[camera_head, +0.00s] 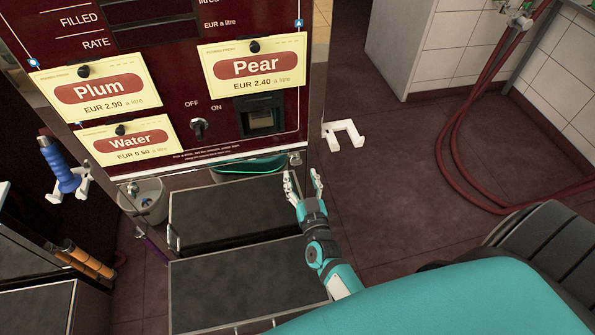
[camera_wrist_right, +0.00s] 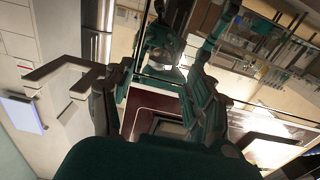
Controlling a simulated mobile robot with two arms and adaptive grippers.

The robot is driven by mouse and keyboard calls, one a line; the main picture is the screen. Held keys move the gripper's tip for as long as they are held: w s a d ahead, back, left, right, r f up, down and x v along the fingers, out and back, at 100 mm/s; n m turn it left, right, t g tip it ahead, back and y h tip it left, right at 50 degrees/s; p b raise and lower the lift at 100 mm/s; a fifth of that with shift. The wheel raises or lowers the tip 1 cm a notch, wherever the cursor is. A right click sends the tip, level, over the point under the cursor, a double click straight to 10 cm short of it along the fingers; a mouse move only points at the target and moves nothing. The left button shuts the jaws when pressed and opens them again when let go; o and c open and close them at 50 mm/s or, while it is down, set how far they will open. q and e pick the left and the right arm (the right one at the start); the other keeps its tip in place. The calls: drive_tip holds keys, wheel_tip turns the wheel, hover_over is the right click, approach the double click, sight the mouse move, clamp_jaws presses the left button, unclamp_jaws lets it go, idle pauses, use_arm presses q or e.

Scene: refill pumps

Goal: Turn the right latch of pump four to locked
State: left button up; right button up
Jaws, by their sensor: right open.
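The pump's dark red front panel (camera_head: 150,35) carries the Plum, Pear and Water labels. A small metal piece, which looks like the right latch (camera_head: 295,158), sits at the panel's lower right corner. Its turned position is too small to read. A similar small piece, perhaps the left latch (camera_head: 133,188), is at the lower left corner. My right gripper (camera_head: 302,174) is open and empty, just below and slightly right of the right latch, fingers pointing up toward the panel. I cannot tell whether it touches. The latch is not clear in the right wrist view. My left gripper is not in view.
A white bracket (camera_head: 343,133) sticks out right of the pump; it also shows in the wrist view (camera_wrist_right: 60,78). A blue nozzle (camera_head: 60,165) hangs at left. Two dark platforms (camera_head: 235,210) lie below the panel. Red hoses (camera_head: 458,165) hang at right; floor between is clear.

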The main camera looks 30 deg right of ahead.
drive_tip(key=b+x, duration=0.1)
drive_tip(key=x, duration=0.3)
drive_tip(key=shift+c, duration=0.4)
drive_tip(key=c, duration=1.1)
drive_tip(key=shift+o, duration=0.2)
